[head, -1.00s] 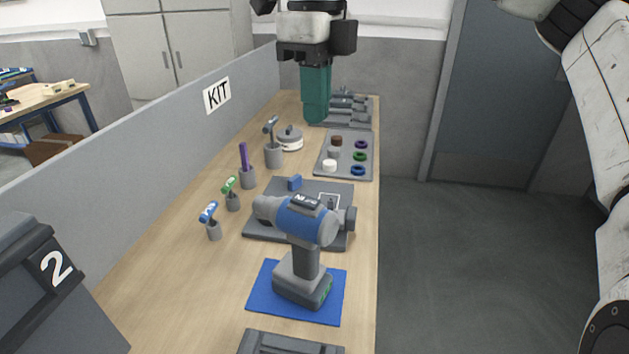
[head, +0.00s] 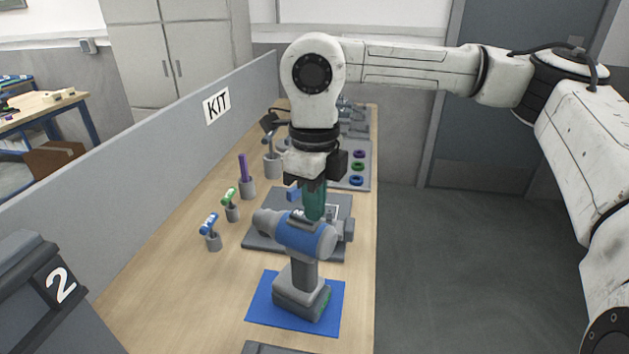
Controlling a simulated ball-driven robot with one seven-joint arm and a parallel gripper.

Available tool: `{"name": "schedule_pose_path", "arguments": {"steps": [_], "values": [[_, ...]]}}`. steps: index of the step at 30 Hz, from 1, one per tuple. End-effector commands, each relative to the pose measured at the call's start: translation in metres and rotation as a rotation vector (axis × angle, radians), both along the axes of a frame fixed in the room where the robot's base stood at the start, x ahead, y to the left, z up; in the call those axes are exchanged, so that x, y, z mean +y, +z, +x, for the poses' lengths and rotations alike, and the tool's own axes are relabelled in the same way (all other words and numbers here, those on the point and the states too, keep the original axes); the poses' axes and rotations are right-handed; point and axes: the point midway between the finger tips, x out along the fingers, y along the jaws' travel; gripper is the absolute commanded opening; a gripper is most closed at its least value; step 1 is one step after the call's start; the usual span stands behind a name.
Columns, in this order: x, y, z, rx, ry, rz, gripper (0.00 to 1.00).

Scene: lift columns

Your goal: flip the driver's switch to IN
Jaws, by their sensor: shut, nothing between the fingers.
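The driver (head: 305,238) is a blue and grey power tool, standing upright on a blue mat (head: 260,307). My gripper (head: 314,212) has teal fingers that are shut and empty, pointing down at the top of the driver's body. The fingertips overlap the driver's upper edge in the picture; I cannot tell whether they touch it. The switch on top is too small and partly covered, so its position cannot be read.
A grey partition marked KIT (head: 150,150) borders the bench. A tray with coloured rings (head: 364,176) lies farther back.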

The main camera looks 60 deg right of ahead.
Motion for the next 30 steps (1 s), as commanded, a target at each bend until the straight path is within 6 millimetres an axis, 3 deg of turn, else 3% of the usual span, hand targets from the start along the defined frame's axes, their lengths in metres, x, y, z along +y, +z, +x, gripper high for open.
{"name": "schedule_pose_path", "arguments": {"steps": [17,30], "values": [[-0.0006,-0.0114,-0.0012,-0.039,-0.001,0.002,0.00],[0.0001,-0.0040,0.0033,-0.041,0.000,0.002,0.00]]}}
